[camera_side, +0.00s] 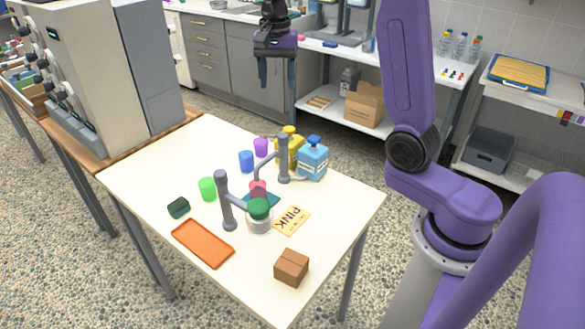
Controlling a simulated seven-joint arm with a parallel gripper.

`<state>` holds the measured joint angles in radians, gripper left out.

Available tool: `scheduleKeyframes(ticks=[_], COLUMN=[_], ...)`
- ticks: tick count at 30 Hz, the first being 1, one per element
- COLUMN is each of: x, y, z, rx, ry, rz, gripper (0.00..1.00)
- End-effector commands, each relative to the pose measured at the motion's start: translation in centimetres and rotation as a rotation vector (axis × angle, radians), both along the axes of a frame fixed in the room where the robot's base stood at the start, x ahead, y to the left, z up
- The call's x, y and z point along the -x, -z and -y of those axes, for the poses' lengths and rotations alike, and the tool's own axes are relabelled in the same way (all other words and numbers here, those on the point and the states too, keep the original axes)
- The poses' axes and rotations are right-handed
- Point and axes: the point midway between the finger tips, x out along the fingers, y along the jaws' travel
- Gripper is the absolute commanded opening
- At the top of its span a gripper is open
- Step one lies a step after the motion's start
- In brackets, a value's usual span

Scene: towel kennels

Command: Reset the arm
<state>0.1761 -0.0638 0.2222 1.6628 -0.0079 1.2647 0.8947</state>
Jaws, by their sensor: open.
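My gripper (277,72) hangs high above the far side of the white table (155,167), near the top of the picture. Its two blue-grey fingers point down and stand apart, with nothing visible between them. It touches nothing on the table. My purple arm runs down the right side of the picture.
On the table stand grey posts with arms (226,203), a jar with a green lid (259,214), colored cups (208,189), blue (313,160) and yellow bottles, an orange tray (203,243), a brown box (291,267) and a card reading PINK (292,220). A large machine (95,65) stands left.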

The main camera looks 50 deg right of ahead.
Motion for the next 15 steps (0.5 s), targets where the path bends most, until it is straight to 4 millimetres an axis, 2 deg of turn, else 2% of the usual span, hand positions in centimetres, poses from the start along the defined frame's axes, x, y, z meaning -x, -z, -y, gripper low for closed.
scheduleKeyframes(ticks=[6, 15], x=[2.6, 8.1], y=[0.6, 1.7], z=[-4.8, -9.8], rx=[-0.003, -0.005], ry=[-0.306, -0.739], rz=[0.005, 0.011], gripper=[0.59, 0.59])
